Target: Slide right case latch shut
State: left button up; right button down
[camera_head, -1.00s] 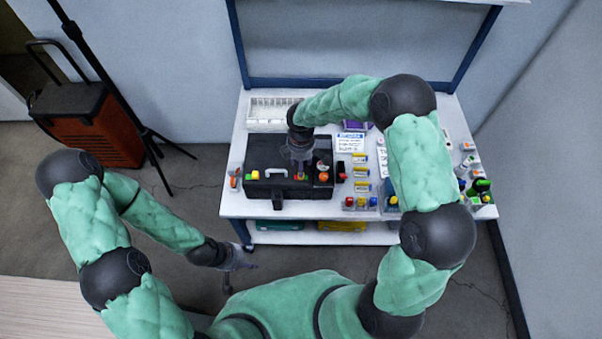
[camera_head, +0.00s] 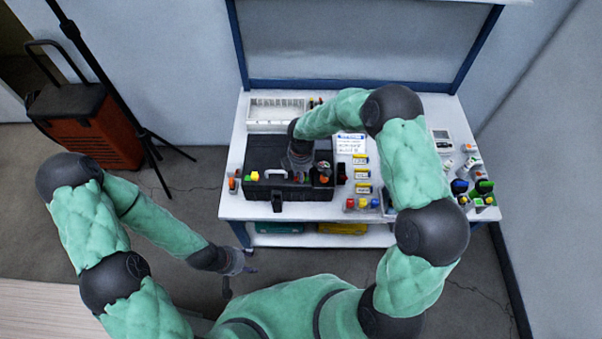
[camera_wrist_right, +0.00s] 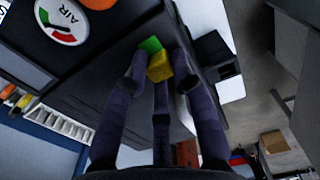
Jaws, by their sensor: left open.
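The black case (camera_head: 262,152) lies closed on the white table, its handle (camera_head: 276,173) facing me. A yellow-and-green left latch (camera_head: 251,176) shows on its front. My right gripper (camera_head: 300,170) is over the right part of the case front and mostly hides the right latch in the head view. In the right wrist view the right latch (camera_wrist_right: 159,66), yellow with a green part, sits between the fingertips of my right gripper (camera_wrist_right: 160,70). The fingers are close around it; whether they grip it is unclear. My left gripper (camera_head: 243,262) is open and empty, away from the table, over the floor.
A round AIR gauge (camera_wrist_right: 62,18) and an orange knob (camera_wrist_right: 97,3) are close to the right gripper. A white bin (camera_head: 272,112) stands behind the case. Small bottles and colored parts (camera_head: 475,190) crowd the table's right side. A red-black case (camera_head: 88,125) stands on the floor.

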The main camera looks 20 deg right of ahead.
jog(key=shift+w+a, duration=0.2)
jog(key=shift+a, duration=0.5)
jog(key=c, duration=1)
grip_release()
jog(key=shift+a, duration=0.1)
jog(key=shift+c, duration=0.2)
notch_tip(320, 180, up, 12)
